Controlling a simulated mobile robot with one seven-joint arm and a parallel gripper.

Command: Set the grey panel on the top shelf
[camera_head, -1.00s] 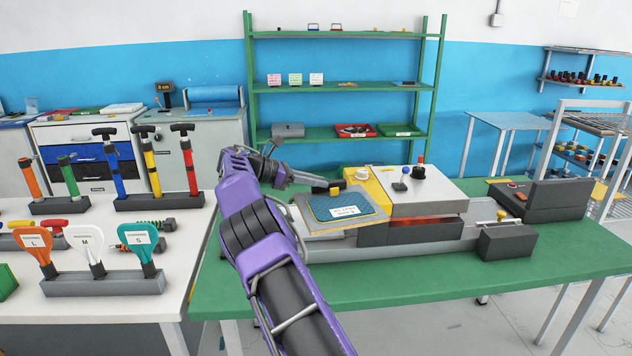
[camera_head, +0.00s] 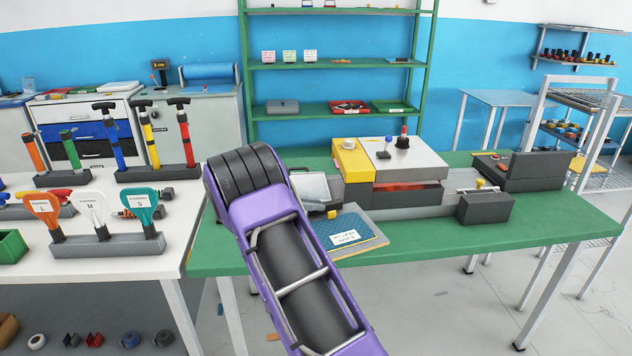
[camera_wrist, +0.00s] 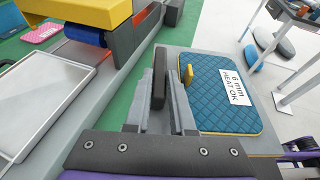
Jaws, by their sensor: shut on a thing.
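A machine with a yellow block (camera_head: 352,160) and a silver tray (camera_head: 311,187) stands on the green bench (camera_head: 480,241), close behind the panel. The rack's middle shelf (camera_head: 345,64) holds cards; its lower shelf (camera_head: 310,112) holds trays. A white tool table (camera_head: 105,262) stands left.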

